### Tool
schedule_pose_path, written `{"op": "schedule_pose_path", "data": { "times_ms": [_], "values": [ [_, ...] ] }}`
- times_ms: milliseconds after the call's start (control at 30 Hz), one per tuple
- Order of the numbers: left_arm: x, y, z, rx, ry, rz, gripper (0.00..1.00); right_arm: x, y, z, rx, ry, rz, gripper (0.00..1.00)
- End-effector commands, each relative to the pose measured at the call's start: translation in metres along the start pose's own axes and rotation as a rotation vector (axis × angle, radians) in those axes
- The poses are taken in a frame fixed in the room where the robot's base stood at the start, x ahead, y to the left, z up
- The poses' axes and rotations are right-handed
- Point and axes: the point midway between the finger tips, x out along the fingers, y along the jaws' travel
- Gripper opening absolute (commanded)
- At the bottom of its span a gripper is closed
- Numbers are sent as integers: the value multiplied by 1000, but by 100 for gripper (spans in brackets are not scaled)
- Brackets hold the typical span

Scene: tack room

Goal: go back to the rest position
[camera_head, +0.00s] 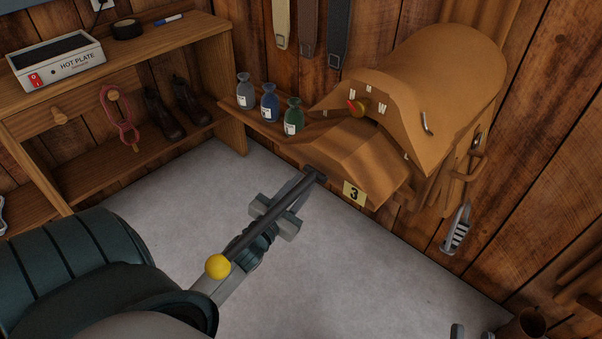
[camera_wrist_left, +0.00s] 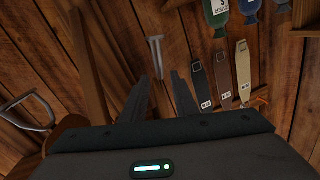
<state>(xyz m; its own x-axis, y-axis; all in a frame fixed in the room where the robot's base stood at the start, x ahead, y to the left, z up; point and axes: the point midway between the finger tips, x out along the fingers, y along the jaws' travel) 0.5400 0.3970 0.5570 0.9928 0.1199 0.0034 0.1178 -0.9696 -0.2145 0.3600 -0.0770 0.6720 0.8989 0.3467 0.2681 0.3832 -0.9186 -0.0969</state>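My right gripper (camera_head: 472,332) shows only as two grey fingertips at the bottom edge of the head view. They stand apart with bare floor between them, and the rest of it is cut off. My left gripper (camera_wrist_left: 158,92) shows in the left wrist view. Its two dark fingers are apart with nothing between them, and they face the plank wall. A dark green part of my body fills the lower left there.
A dark rod with a yellow ball (camera_head: 217,266) crosses the middle; its support is unclear. A saddle (camera_head: 440,75) sits on a wall rack beside several bottles (camera_head: 269,103). A wooden shelf (camera_head: 175,38) stands left. Hanging straps (camera_wrist_left: 222,78) face my left gripper. Grey floor (camera_head: 350,285) is clear.

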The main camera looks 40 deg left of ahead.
Motion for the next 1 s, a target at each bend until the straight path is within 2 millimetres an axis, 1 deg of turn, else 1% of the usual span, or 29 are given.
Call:
{"op": "schedule_pose_path", "data": {
  "times_ms": [467,567,633,667,767,867,900,967,1000],
  "values": [
    [0,1,0,-1,0,1,27,0,0,-1,0,3,1,29],
    [-2,7,-1,-3,3,13,27,0,0,-1,-1,3,1,29],
    [-6,17,-4,-7,9,31,27,0,0,-1,-1,3,1,29],
    [-9,24,-5,-11,12,42,27,0,0,-1,0,3,1,29],
    [-23,53,-12,-25,30,96,27,0,0,-1,0,3,1,29],
    [-44,94,-25,-50,59,169,27,0,0,-1,0,3,1,29],
    [-55,112,-33,-65,74,202,27,0,0,-1,0,3,1,29],
    [-74,140,-46,-92,99,251,27,0,0,-1,0,2,0,29],
    [-88,158,-55,-113,115,283,27,0,0,-1,0,2,0,29]
  ]
}}
